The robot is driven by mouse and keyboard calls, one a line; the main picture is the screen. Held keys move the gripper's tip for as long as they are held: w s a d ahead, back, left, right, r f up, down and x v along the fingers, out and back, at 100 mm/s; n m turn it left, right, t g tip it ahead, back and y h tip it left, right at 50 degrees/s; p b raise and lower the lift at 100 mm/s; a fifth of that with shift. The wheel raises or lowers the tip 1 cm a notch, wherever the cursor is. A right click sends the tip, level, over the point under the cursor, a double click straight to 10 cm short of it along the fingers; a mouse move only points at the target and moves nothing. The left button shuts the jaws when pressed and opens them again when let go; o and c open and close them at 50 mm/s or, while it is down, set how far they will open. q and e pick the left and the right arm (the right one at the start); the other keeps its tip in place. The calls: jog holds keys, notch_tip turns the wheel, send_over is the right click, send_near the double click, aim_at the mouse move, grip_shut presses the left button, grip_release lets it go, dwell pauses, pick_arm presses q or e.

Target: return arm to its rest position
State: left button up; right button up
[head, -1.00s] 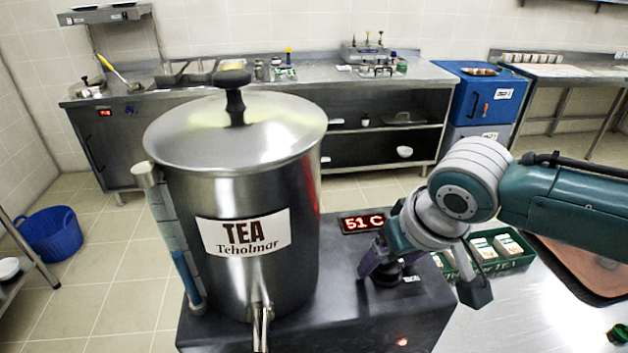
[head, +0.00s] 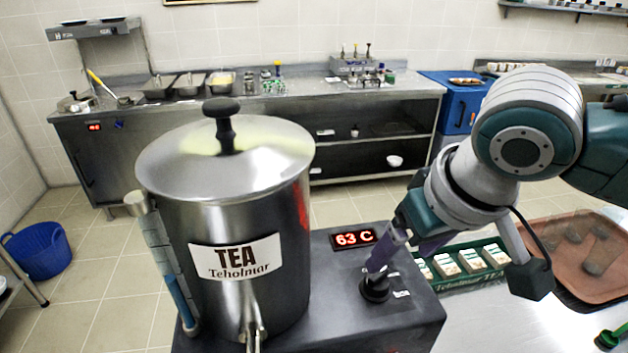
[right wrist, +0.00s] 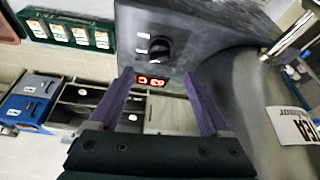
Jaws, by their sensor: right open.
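My right gripper (head: 384,254) is open, with its purple fingers close above the black knob (head: 375,289) on the dark base of the tea pot. In the right wrist view the two fingers of the gripper (right wrist: 158,75) stand apart with nothing between their tips. The knob (right wrist: 160,48) shows beyond them. The steel pot (head: 240,240) carries a TEA label and a closed lid with a black handle. A red display (head: 354,238) on the base reads 63 C. My left gripper is not in view.
A green crate (head: 437,283) with several small white-labelled boxes stands right of the base. A brown tray (head: 555,232) lies beside it on the steel table. A blue tub (head: 40,250) is on the floor at left. A steel counter (head: 250,112) runs along the back wall.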

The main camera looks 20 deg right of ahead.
jog(key=s+a+n, duration=0.2)
jog(key=s+a, duration=0.1)
jog(key=s, duration=0.5)
jog(key=s+a+n, duration=0.1)
jog(key=s+a, duration=0.2)
jog(key=s, duration=0.5)
notch_tip(320, 180, up, 25)
jog(key=p, duration=2.4)
jog(key=shift+s+d+r+g+y+p, duration=0.2)
jog(key=shift+s+d+g+y+p, duration=0.1)
jog(key=shift+s+g, duration=0.1)
